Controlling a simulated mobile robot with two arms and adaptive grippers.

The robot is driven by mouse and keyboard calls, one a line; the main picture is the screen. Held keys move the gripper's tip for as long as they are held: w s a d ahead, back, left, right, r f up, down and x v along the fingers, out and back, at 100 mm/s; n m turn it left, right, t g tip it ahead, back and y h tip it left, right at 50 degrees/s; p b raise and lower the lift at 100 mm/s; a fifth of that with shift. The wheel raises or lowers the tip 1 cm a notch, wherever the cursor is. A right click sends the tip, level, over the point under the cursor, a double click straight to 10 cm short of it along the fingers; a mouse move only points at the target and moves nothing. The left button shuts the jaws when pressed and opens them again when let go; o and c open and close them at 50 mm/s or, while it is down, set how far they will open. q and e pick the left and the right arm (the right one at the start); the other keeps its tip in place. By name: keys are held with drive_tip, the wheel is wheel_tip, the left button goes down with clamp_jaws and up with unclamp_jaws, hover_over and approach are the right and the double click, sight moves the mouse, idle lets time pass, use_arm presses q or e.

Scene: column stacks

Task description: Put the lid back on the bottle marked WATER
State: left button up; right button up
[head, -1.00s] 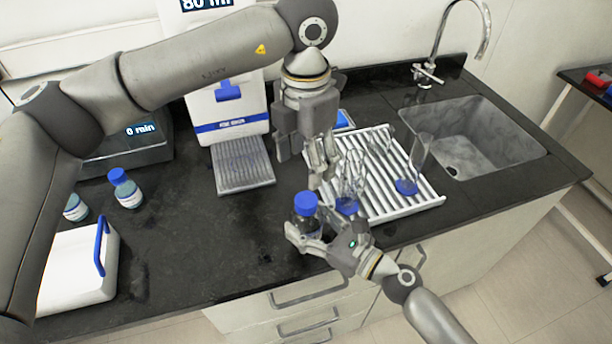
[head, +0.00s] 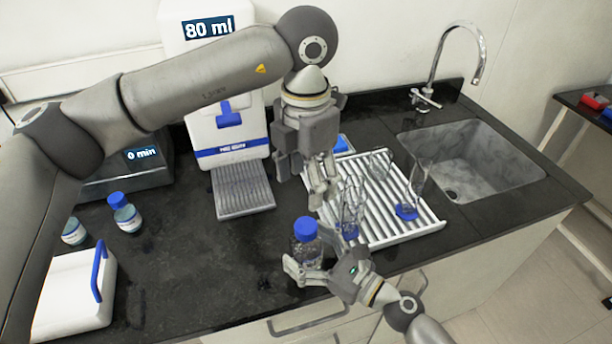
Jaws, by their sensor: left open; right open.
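A small clear bottle (head: 307,254) with a pale label stands at the counter's front edge, with a blue lid (head: 306,229) sitting on its top. The label is too small to read, so I cannot tell whether it says WATER. My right gripper (head: 312,272) is open at the bottle's base, its fingers spread around the front; I cannot tell whether they touch it. My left gripper (head: 319,203) is open and empty, pointing down just above and behind the lid.
A white drying rack (head: 400,232) with glassware stands right of the grippers, close to them. The sink (head: 470,160) lies beyond it. A white dispenser reading 80 ml (head: 228,135) stands behind. A white box with a blue handle (head: 75,300) is front left. The middle counter is clear.

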drive_tip(key=v, duration=1.2)
idle(0.3)
